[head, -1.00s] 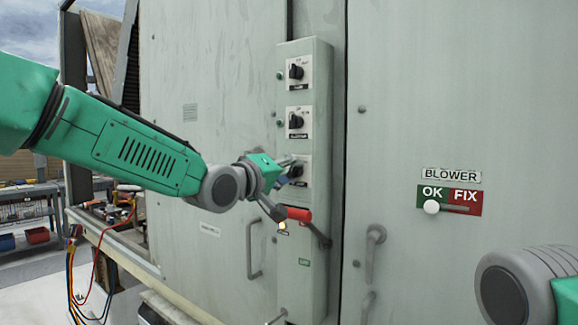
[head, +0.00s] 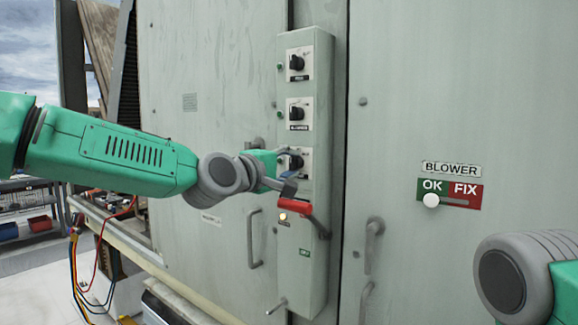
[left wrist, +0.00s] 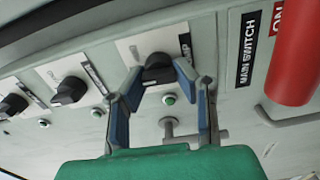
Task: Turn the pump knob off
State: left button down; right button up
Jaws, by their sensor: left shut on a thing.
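The pump knob (left wrist: 157,68) is a black rotary knob on a white plate, the lowest of the knobs on the tall grey control box in the head view. Its label in the left wrist view is partly hidden, with only its last letters showing. My left gripper (head: 287,172) is at this knob, and in the left wrist view its blue-padded fingertips (left wrist: 157,76) sit on both sides of it, shut on it. In the head view the fingers cover part of the knob and its plate. My right gripper is out of view.
Above the pump knob are two more knobs (head: 296,62) (head: 297,113). A blower OK/FIX slider (head: 431,200) is on the right door.

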pick_arm(q)
jog(key=shift+s+d+f, duration=0.1)
jog(key=shift+d+f, duration=0.05)
jog(key=shift+f, duration=0.35)
jog(key=c, duration=1.3)
grip_release()
jog(key=shift+o, duration=0.4)
jog(key=shift+r, duration=0.15)
jog(key=shift+d, duration=0.1)
jog(key=shift+r, duration=0.15)
jog(key=v, duration=1.1)
jog(key=shift+s+a, duration=0.2)
jog(key=shift+a, duration=0.2)
jog(key=shift+d, duration=0.1)
